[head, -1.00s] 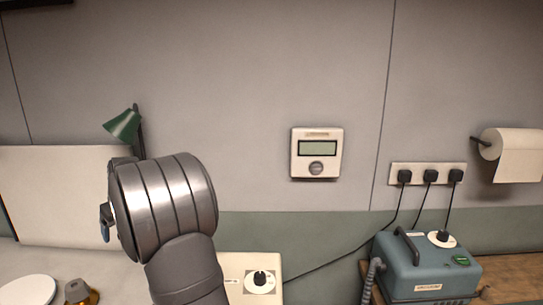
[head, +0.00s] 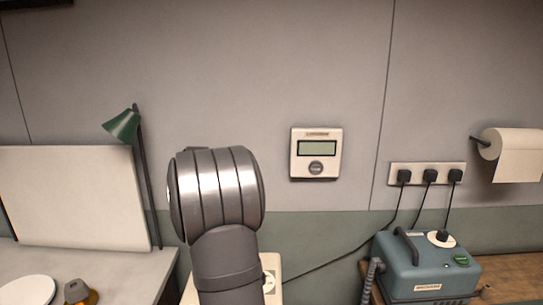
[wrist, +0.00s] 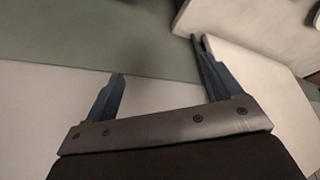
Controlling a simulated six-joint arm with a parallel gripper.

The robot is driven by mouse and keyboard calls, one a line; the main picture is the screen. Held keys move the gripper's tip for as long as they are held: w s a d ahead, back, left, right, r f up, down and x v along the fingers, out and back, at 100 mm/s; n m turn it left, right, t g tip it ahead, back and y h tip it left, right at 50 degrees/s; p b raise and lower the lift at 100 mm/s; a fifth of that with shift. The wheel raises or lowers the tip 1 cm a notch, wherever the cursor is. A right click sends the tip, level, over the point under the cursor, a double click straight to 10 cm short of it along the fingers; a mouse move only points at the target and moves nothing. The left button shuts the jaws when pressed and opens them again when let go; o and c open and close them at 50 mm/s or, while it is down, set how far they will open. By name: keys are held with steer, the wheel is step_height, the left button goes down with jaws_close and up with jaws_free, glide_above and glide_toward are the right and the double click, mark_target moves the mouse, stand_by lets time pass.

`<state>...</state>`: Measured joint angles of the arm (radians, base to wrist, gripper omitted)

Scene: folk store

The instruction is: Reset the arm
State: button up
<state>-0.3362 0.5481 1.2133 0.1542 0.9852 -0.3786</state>
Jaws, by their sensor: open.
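My arm rises in the lower middle of the head view, with its large grey joint in front of the wall. My gripper shows in the wrist view (wrist: 160,82), with two blue fingers spread wide apart. Nothing is between the fingers. They point toward a pale surface and a green-grey band. In the head view the fingers are hidden.
A white panel (head: 75,197) and a green lamp (head: 123,125) stand at left, with a white plate (head: 28,289) on the counter. A thermostat (head: 316,153) is on the wall. A teal box (head: 425,270) stands right, under plugged sockets (head: 430,174). A pale dial unit (head: 273,266) is partly behind my arm.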

steer(key=w+d+m+h, duration=0.1)
steer(key=w+d+m, duration=0.1)
steer(key=d, duration=1.2)
steer(key=shift+w+m+t, duration=0.3)
steer(key=shift+w+m, duration=0.1)
steer(key=shift+w, duration=0.3)
